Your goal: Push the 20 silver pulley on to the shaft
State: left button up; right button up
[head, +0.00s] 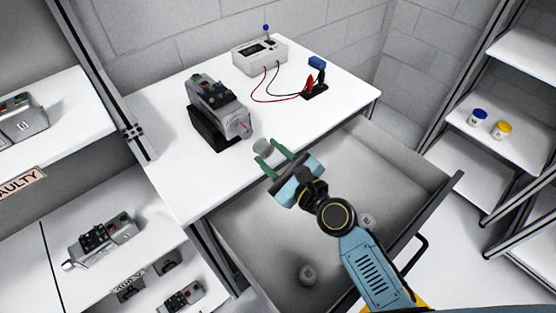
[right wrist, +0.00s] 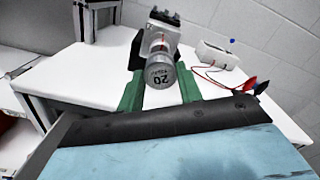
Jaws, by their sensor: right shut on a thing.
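The silver pulley (head: 262,146) sits between the green fingers of my right gripper (head: 267,152), over the table's front edge. In the right wrist view its round face, marked 20, points at the camera (right wrist: 160,76), and the green fingers (right wrist: 160,92) stand on either side of it. The servo motor (head: 222,108) rests on a black stand on the table, its shaft (head: 244,129) pointing toward the pulley. The pulley is apart from the shaft in the head view. In the right wrist view the motor (right wrist: 163,28) is behind the pulley, which hides the shaft. My left gripper is out of view.
An open drawer (head: 400,180) below the table holds two round pieces (head: 308,273), (head: 367,220). A white meter (head: 260,55) with red and black leads stands at the table's back. Shelves at left hold other motors (head: 103,240); jars (head: 478,117) stand at right.

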aim_at(267, 152)
jog(key=shift+x, duration=1.55)
jog(key=shift+r, duration=0.1)
jog(key=shift+w+a, duration=0.35)
jog(key=shift+w, duration=0.05)
jog(key=o, duration=1.4)
jog(key=shift+s+d, duration=0.15)
jog(key=shift+s, duration=0.05)
jog(key=shift+v, duration=1.3)
